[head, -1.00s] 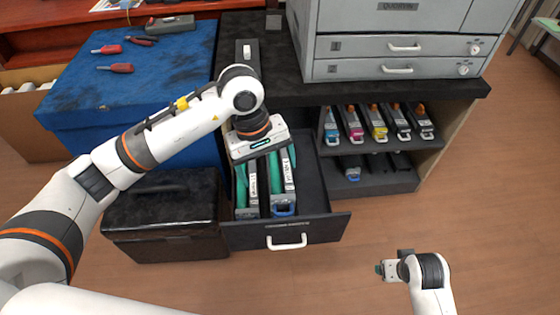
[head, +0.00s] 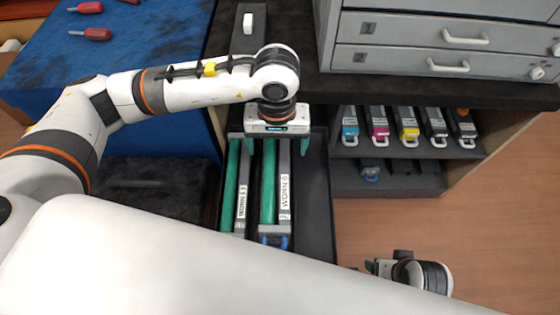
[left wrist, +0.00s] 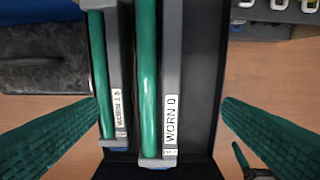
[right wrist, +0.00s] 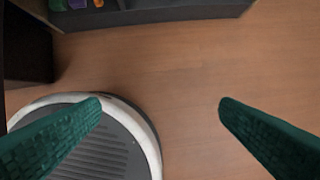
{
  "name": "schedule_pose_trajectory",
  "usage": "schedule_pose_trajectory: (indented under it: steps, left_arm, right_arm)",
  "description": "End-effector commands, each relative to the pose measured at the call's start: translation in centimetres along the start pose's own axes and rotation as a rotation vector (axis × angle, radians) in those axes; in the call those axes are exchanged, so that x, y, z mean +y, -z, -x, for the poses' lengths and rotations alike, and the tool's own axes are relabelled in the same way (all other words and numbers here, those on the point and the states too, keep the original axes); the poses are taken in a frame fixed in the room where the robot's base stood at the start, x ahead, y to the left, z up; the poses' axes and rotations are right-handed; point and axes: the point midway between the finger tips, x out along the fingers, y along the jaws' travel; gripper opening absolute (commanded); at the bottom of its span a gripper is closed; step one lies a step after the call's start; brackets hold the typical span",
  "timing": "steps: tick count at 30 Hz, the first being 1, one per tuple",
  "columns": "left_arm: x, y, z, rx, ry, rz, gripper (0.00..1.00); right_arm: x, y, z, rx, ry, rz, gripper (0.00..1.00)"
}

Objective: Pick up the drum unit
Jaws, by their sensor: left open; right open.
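Two drum units with green rollers lie side by side in the open black drawer (head: 318,200). The right drum unit (head: 268,195) has a label that seems to read "WORN 0" and a blue end handle; it also shows in the left wrist view (left wrist: 148,70). The left drum unit (head: 233,185) has a "WORN" label whose last characters are unclear. My left gripper (head: 276,148) is open above the far part of the right unit, its green fingers on either side of it and empty. My right gripper (head: 372,267) is open and empty, low over the floor.
A shelf at the right holds several colour cartridges (head: 378,125), with another unit (head: 370,170) below. A grey cabinet (head: 440,45) stands on the black counter. A dark box (head: 160,185) is left of the drawer. My white arm link covers the drawer's front.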

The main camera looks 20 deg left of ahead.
Motion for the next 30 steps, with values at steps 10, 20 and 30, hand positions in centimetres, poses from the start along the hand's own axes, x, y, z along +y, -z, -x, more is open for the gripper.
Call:
schedule_pose_trajectory:
  steps: [10,20,30]
  left_arm:
    - [0.1,0.0,-5.5,0.002,-0.001,0.003,0.89]
    - [0.5,0.0,-9.2,0.004,-0.002,0.003,0.89]
    - [0.4,-0.1,-11.0,0.0,0.0,0.001,0.89]
  right_arm:
    - [-0.1,-0.3,2.4,-0.013,0.003,-0.002,0.85]
    - [-0.2,-0.4,4.1,-0.023,0.005,-0.002,0.85]
    - [-0.2,-0.3,5.4,-0.026,0.006,-0.003,0.85]
